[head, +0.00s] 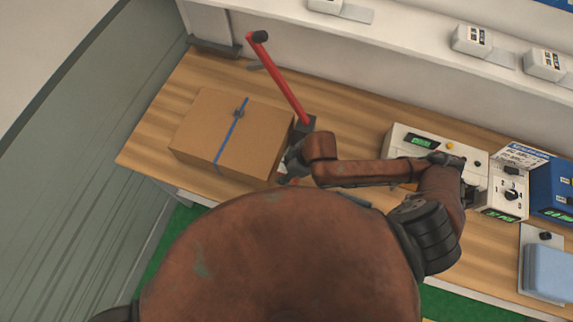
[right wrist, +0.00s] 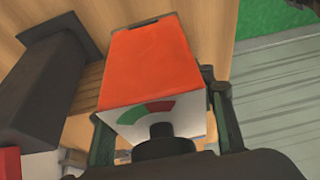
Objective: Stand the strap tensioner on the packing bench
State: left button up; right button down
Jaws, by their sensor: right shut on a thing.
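My right gripper (head: 293,164) is above the bench beside the cardboard box. In the right wrist view it (right wrist: 162,106) is shut on the strap tensioner (right wrist: 155,62), an orange part with a white face, a green and red gauge and a black part in front. A dark block (right wrist: 45,90) shows left of it. In the head view a red lever (head: 284,90) with a black end slants from a dark block (head: 304,127) by the gripper. I cannot tell whether the orange part and lever join. The packing bench (head: 350,130) is wooden. My left gripper is out of view.
The cardboard box (head: 203,120) with a blue strap lies on the bench's left part. A beige device (head: 398,140), a white dial unit (head: 503,195) and a blue unit (head: 553,185) stand to the right. A white shelf (head: 400,65) runs along the back. Bare wood shows behind the arm.

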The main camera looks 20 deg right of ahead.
jog(key=shift+w+d+f+b, duration=0.2)
jog(key=shift+w+f+b, duration=0.15)
jog(key=shift+w+b, duration=0.25)
jog(key=shift+w+d+f+b, duration=0.2)
jog(key=shift+w+f+b, duration=0.15)
jog(key=shift+w+b, duration=0.15)
jog(key=w+f, duration=0.1)
jog(key=f, duration=0.1)
jog(key=w+d+f, duration=0.1)
jog(key=w+f, duration=0.1)
jog(key=shift+d+b, duration=0.2)
jog(key=shift+b, duration=0.2)
jog(key=shift+w+d+f, duration=0.2)
jog(key=shift+w+f, duration=0.25)
jog(key=shift+f, duration=0.1)
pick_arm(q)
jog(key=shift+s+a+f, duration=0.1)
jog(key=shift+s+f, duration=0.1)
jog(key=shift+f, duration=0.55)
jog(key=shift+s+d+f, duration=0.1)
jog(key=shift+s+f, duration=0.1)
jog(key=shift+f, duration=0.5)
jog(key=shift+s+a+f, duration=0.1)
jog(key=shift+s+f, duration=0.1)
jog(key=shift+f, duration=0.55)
pick_arm(e)
jog(key=shift+w+f, duration=0.1)
jog(key=shift+f, duration=1.5)
